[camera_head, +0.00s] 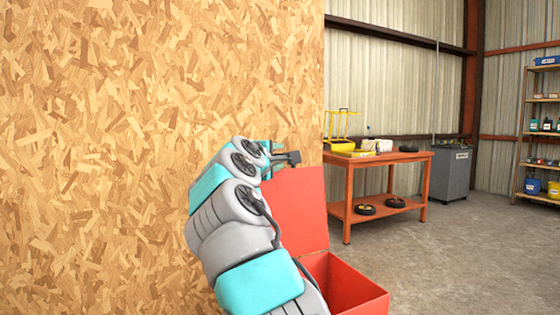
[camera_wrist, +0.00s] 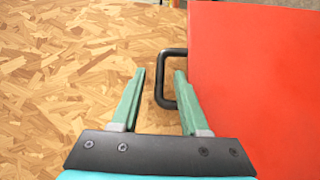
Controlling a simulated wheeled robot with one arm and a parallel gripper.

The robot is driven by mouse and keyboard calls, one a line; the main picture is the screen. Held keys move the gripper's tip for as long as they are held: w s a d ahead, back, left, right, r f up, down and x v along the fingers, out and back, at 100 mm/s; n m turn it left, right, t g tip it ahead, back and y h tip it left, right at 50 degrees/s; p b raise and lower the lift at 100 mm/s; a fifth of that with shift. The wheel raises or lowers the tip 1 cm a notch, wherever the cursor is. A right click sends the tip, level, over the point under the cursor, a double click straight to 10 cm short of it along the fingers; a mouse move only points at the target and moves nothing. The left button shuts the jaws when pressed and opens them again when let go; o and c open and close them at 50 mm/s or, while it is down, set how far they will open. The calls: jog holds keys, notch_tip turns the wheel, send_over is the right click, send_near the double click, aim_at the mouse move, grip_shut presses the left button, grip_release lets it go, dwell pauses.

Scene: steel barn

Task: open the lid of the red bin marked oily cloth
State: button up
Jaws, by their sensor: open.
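The red bin (camera_head: 345,283) stands on the floor at the bottom middle of the head view, partly behind my arm. Its red lid (camera_head: 300,205) is raised steeply, near upright, beside the chipboard wall; it fills the right of the wrist view (camera_wrist: 265,80). No oily cloth marking shows. A black bar handle (camera_wrist: 161,88) sticks out from the lid's edge. My gripper (camera_wrist: 159,74) is open, with the handle's bar between its two green fingers and not clamped. In the head view my gripper (camera_head: 291,157) is at the lid's top, its fingers mostly hidden.
A chipboard wall (camera_head: 120,150) fills the left, close to my arm. An orange workbench (camera_head: 400,158) with things on it stands behind the bin. A grey cabinet (camera_head: 450,175) and shelves (camera_head: 540,130) are farther back. The concrete floor (camera_head: 460,260) at right is clear.

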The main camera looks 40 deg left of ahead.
jog(key=shift+b+v, duration=0.8)
jog(key=shift+v, duration=2)
